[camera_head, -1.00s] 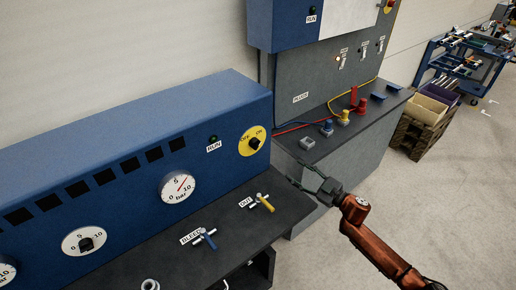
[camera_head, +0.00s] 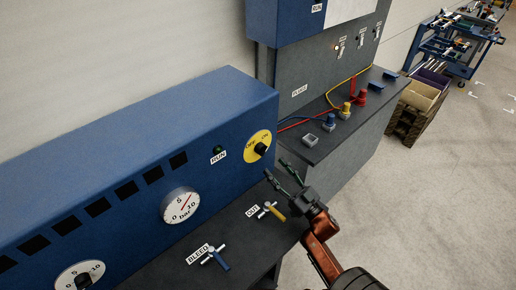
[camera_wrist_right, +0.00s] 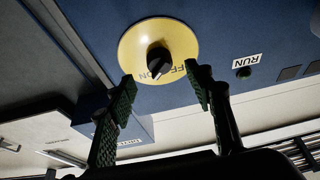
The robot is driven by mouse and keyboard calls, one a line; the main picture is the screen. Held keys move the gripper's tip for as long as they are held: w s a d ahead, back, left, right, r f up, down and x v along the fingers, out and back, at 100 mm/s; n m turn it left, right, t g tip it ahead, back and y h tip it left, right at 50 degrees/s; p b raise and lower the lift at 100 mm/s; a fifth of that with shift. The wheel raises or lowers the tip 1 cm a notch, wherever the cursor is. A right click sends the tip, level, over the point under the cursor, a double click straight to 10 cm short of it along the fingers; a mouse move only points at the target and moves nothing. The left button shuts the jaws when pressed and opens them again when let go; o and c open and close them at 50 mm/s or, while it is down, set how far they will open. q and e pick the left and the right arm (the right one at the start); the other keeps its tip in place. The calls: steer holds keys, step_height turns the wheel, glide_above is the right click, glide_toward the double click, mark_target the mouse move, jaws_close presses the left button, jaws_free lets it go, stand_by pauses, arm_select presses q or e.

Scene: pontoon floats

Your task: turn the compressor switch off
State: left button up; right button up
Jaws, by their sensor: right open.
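The compressor switch is a black knob (camera_head: 261,148) on a yellow disc (camera_head: 251,153) marked OFF and ON, at the right end of the blue panel. Its pointer appears turned toward ON. My right gripper (camera_head: 277,170) is open and empty, just in front of and below the disc. In the right wrist view the knob (camera_wrist_right: 158,61) shows beyond and between the spread fingers (camera_wrist_right: 162,84), apart from both. That view is upside down, and the fingers partly cover the disc's lettering. My left gripper is out of view.
A green RUN lamp (camera_head: 218,149) and a pressure gauge (camera_head: 180,205) sit left of the switch. Below, the dark ledge carries a yellow-handled OUT valve (camera_head: 273,211) and a blue-handled BLEED valve (camera_head: 217,259). A grey bench (camera_head: 342,150) with coloured plugs stands behind my right gripper.

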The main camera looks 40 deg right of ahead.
mark_target(264, 153)
steer(key=p+x, duration=0.1)
steer(key=x, duration=0.5)
steer(key=shift+w+d+r, duration=0.15)
steer(key=shift+r, duration=0.1)
steer(key=shift+w+r, duration=0.15)
steer(key=shift+w, duration=0.3)
steer(key=c, duration=1.2)
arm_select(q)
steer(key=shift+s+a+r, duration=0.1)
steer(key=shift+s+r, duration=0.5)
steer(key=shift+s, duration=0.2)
arm_select(e)
steer(key=shift+o, duration=0.2)
